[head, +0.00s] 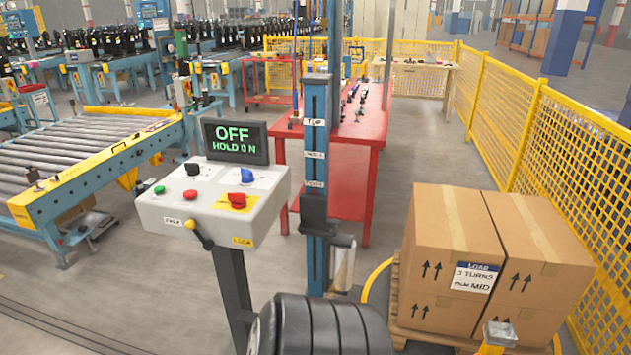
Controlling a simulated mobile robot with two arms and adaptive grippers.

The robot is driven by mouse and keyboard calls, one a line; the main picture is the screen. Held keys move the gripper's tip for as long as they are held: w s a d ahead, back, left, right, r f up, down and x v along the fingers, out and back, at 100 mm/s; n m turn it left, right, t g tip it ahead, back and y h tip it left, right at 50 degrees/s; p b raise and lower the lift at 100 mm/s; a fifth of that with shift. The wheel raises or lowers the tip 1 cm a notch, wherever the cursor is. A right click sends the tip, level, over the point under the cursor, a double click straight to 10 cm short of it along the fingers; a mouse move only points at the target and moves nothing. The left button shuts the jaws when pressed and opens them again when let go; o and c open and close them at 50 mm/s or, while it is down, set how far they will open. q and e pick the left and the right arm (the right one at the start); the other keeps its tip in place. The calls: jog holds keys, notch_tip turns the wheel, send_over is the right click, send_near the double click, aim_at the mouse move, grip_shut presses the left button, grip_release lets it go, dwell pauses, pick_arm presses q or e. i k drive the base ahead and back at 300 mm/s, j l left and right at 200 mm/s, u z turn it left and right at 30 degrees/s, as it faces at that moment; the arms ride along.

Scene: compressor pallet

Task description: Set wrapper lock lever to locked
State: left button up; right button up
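The wrapper control box (215,205) is a light grey panel on a dark post, left of centre. The lock lever (199,234) is on its front face, with a yellow pivot and a black knob pointing down and right. A label at the left of the lever (172,221) seems to read FREE. A yellow label (242,240) at the right seems to read LOCK. The lever's knob lies between the two labels, nearer the left one. The display (236,143) above shows OFF and HOLD 0 N in green. Neither gripper is in view.
The panel top carries a red button (190,194), a green button (159,190) and knobs. A blue mast (316,200) stands right of it. Cartons (440,250) sit on a pallet at right. A black ribbed round thing (320,325) fills the bottom middle.

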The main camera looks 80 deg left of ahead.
aim_at(191, 223)
jog(key=k+l+u, duration=0.15)
jog(key=u, duration=3.25)
jog(key=i+j+z, duration=0.4)
jog(key=j, duration=0.3)
jog(key=i+j+z, duration=0.25)
jog(key=k+j, duration=0.05)
jog(key=j, duration=0.05)
